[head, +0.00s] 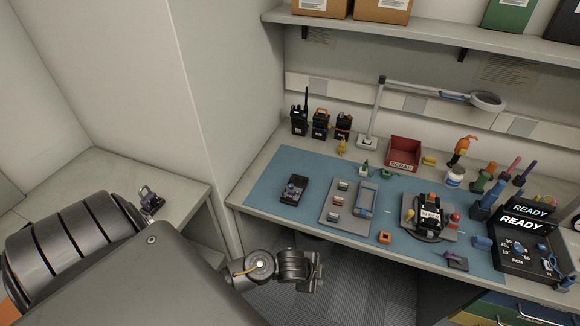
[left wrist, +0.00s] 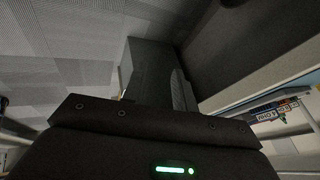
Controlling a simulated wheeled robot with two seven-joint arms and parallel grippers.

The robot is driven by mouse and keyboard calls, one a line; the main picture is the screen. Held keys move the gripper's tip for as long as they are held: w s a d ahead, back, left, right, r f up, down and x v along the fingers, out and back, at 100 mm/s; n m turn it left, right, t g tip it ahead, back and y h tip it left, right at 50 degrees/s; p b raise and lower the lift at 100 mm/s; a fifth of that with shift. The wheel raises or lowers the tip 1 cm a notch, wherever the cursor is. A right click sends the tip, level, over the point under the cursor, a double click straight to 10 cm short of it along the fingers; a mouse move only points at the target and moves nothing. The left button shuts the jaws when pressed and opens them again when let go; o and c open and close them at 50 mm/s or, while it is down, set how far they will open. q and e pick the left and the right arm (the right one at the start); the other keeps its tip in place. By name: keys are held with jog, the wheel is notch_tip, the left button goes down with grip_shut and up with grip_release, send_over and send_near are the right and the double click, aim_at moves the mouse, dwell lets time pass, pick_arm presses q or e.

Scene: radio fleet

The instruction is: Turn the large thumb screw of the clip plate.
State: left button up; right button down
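No part is clearly recognisable as the clip plate or its large thumb screw at this size. A dark flat device (head: 293,190) with a purplish part on top lies at the left of the blue mat (head: 262,186). A black unit with orange parts (head: 430,214) sits on a grey base at the mat's right. My left gripper (head: 316,271) hangs in front of the bench's front edge, apart from everything on it. Its dark front end shows in the left wrist view (left wrist: 155,75), with floor and a bench edge beyond. Whether its fingers are parted is unclear. My right gripper is out of view.
A grey tray (head: 328,219) with small parts lies mid-mat. A red bin (head: 404,153), a lamp (head: 379,110) and several radios (head: 320,124) stand behind. A black READY console (head: 520,245) is at right.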

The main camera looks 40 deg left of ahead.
pick_arm(q)
notch_tip(320, 180, up, 6)
jog(key=w+m, duration=0.3)
jog(key=m+g+y+p, duration=0.2)
jog(key=m+y, duration=0.2)
jog(key=m, duration=1.3)
send_near(291, 186)
jog(key=a+v, duration=0.1)
jog(key=v, duration=0.2)
jog(key=shift+t, duration=0.3)
jog(key=b+x, duration=0.6)
jog(key=b, duration=0.1)
jog(key=b+x, duration=0.3)
jog(key=shift+s+d+f, duration=0.2)
jog(key=shift+d+f, duration=0.05)
jog(key=shift+d, duration=0.1)
jog(key=shift+w+a+f+b, duration=0.1)
jog(key=shift+w+f+b, duration=0.25)
jog(key=shift+f+b, duration=0.45)
jog(key=shift+r, duration=0.25)
